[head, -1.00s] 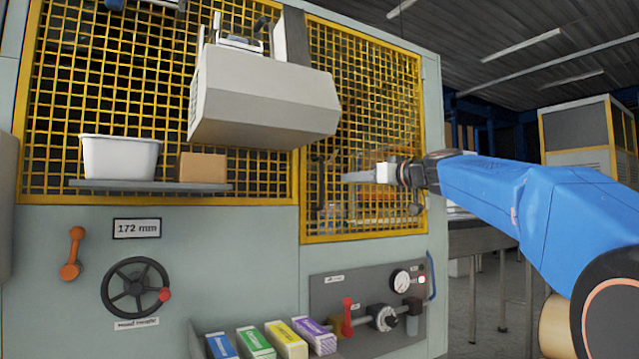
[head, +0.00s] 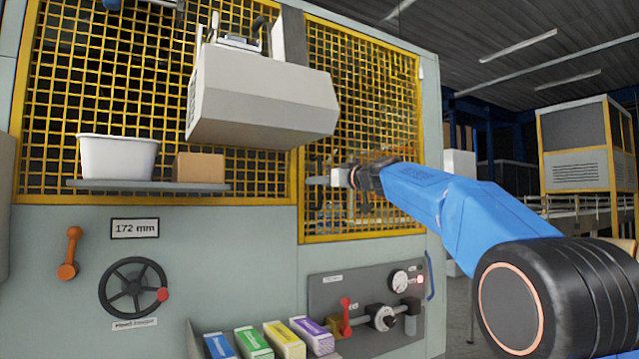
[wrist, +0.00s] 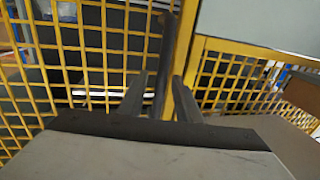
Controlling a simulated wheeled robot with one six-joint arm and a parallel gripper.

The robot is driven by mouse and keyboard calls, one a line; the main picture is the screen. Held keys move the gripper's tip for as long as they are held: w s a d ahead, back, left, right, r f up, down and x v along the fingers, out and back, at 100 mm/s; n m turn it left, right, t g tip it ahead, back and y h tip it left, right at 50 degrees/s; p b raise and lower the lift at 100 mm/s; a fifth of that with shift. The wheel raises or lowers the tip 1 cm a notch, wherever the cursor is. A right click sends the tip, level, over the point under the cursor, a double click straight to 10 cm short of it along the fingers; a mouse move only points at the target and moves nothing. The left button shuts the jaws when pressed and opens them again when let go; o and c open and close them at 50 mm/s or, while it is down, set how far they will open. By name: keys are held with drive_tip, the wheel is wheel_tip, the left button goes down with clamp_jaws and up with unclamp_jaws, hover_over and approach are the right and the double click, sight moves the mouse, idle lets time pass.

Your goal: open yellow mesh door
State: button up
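The yellow mesh door (head: 362,236) is the right-hand mesh panel of the machine in the head view, and it looks closed. A dark vertical bar handle (head: 319,168) stands near its left edge. My gripper (head: 312,181) is at this handle in the head view. In the wrist view the two dark fingers (wrist: 158,85) are apart, and the dark handle bar (wrist: 167,45) runs between them. The right finger is close to the bar; I cannot tell if it touches. Yellow mesh and frame show just behind the bar.
A grey box-shaped head (head: 262,100) juts out left of the door. A shelf (head: 150,187) with a white tub (head: 117,157) and a cardboard box (head: 199,167) is further left. Below are a control panel (head: 365,300) and several coloured cartons. Open floor lies at the right.

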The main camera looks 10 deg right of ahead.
drive_tip(key=shift+w, duration=0.1)
clamp_jaws()
